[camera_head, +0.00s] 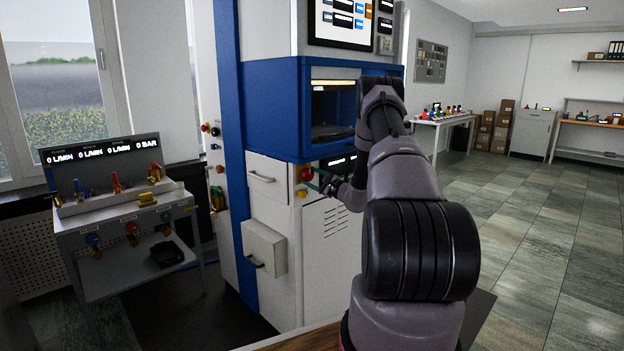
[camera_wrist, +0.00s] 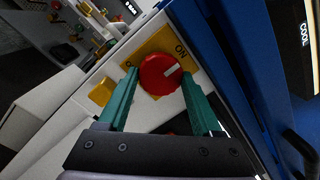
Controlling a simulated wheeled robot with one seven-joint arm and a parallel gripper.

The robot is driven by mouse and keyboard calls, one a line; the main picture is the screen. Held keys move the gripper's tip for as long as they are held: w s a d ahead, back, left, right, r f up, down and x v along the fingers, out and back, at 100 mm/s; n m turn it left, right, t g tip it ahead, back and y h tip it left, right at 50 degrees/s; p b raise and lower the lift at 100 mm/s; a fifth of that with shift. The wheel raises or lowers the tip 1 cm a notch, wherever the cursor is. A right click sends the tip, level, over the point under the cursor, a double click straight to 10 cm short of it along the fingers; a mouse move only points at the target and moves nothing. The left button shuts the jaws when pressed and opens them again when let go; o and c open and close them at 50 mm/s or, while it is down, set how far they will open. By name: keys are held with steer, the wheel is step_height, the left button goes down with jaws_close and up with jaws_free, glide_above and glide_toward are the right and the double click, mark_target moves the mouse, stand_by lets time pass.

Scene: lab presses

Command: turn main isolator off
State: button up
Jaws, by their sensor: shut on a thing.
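The main isolator is a round red knob (camera_wrist: 160,75) on a yellow plate (camera_wrist: 150,47) on the press's white front panel. Its white mark points up and right, towards the word ON on the plate. The red knob also shows in the head view (camera_head: 307,174), below the blue press chamber. My gripper (camera_wrist: 159,66) has its two green fingers on either side of the knob, shut on it. In the head view my gripper (camera_head: 317,182) reaches the panel from the right. The lettering at the plate's left is mostly hidden by a finger.
A yellow part (camera_wrist: 103,91) sits on the panel beside the left finger. The blue press frame (camera_head: 270,110) stands close above and right. A drawer (camera_head: 268,180) lies left of the knob. A bench with valves (camera_head: 120,205) stands further left. The floor at right is clear.

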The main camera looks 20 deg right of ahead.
steer(key=o, duration=1.4)
steer(key=shift+c, duration=0.2)
steer(key=v, duration=1.1)
steer(key=shift+f, duration=0.1)
